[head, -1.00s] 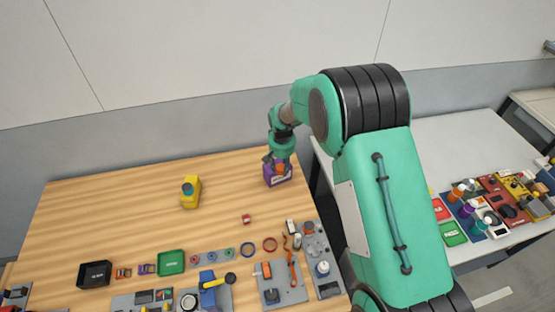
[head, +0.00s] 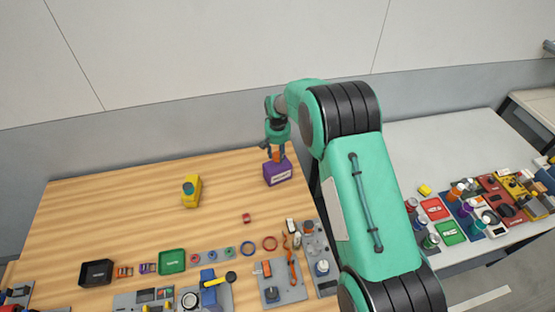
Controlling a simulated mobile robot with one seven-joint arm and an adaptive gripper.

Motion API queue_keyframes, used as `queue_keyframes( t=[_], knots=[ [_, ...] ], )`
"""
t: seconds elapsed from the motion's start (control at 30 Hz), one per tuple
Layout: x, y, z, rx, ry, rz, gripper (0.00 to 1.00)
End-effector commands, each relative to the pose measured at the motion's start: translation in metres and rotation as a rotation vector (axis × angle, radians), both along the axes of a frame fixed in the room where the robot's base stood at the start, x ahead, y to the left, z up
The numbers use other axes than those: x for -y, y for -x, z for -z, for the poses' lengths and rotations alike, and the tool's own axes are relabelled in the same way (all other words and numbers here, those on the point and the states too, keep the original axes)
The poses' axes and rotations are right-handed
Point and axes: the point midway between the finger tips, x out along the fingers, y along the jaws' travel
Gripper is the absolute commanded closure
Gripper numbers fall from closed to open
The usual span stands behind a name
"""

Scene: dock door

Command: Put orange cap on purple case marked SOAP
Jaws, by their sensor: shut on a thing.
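The purple case (head: 278,173) stands at the back right of the wooden table, with a white label on its front that is too small to read. My gripper (head: 276,155) points down right above the case. It is shut on the orange cap (head: 277,157), which shows between the fingers at the top of the case. I cannot tell whether the cap touches the case or is just above it.
A small red piece (head: 246,218) lies nearer. A black tray (head: 96,273), a green tray (head: 172,262) and several tool boards line the front. The back left is clear.

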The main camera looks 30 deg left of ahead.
Motion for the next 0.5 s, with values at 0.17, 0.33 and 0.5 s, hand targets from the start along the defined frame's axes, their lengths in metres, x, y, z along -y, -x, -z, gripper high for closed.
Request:
queue_keyframes(
  t=[0.17, 0.33, 0.5],
  knots=[
    [0.000, 0.001, 0.005, -0.002, 0.001, 0.000, 0.85],
    [0.001, 0.001, 0.020, -0.002, 0.001, 0.000, 0.85],
    [0.001, 0.001, 0.034, -0.002, 0.001, 0.000, 0.85]
  ],
)
